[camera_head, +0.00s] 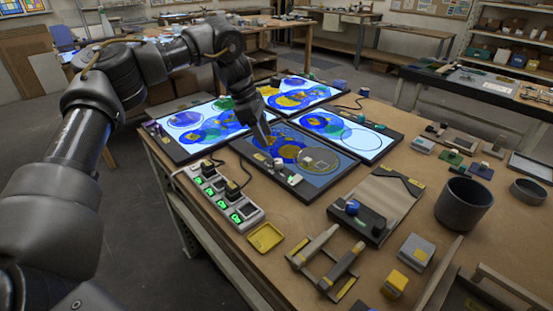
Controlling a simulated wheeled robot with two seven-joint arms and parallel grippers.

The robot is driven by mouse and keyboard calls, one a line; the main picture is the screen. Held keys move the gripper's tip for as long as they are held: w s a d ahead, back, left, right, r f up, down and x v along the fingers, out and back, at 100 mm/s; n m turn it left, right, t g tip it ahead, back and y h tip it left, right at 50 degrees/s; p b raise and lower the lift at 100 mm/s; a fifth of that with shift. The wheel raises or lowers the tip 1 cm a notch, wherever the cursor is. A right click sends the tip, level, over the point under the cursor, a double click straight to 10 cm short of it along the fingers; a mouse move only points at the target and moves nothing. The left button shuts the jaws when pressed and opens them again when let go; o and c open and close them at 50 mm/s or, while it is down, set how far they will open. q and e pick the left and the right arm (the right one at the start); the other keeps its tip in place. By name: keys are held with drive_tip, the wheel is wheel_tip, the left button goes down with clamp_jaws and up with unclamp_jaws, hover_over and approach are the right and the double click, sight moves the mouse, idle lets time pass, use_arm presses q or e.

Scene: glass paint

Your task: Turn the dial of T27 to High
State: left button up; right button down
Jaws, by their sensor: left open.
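Several flat light panels with knobs lie on the wooden table; their labels are too small to read, so I cannot tell which one is T27. The middle panel (325,187) is dim, with blue and yellow glass pieces on it. Lit panels lie at the left (172,106), back (325,91) and right (372,142). A further unit at the front right has a blue knob (352,207) and a brownish sheet. My left gripper (268,139) points down over the far left part of the dim panel, open; contact cannot be told. My right gripper is out of view.
A power strip (243,218) with green lights and plugs lies along the table's left edge. A yellow tray (265,237), clamps (330,262), small blocks (417,248) and a dark cup (463,204) stand toward the front and right. Cables run between the panels.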

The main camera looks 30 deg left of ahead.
sight(278, 161)
use_arm(q)
drive_tip(key=x, duration=0.9)
drive_tip(key=shift+w+f, duration=0.1)
drive_tip(key=shift+f, duration=0.1)
drive_tip(key=c, duration=1)
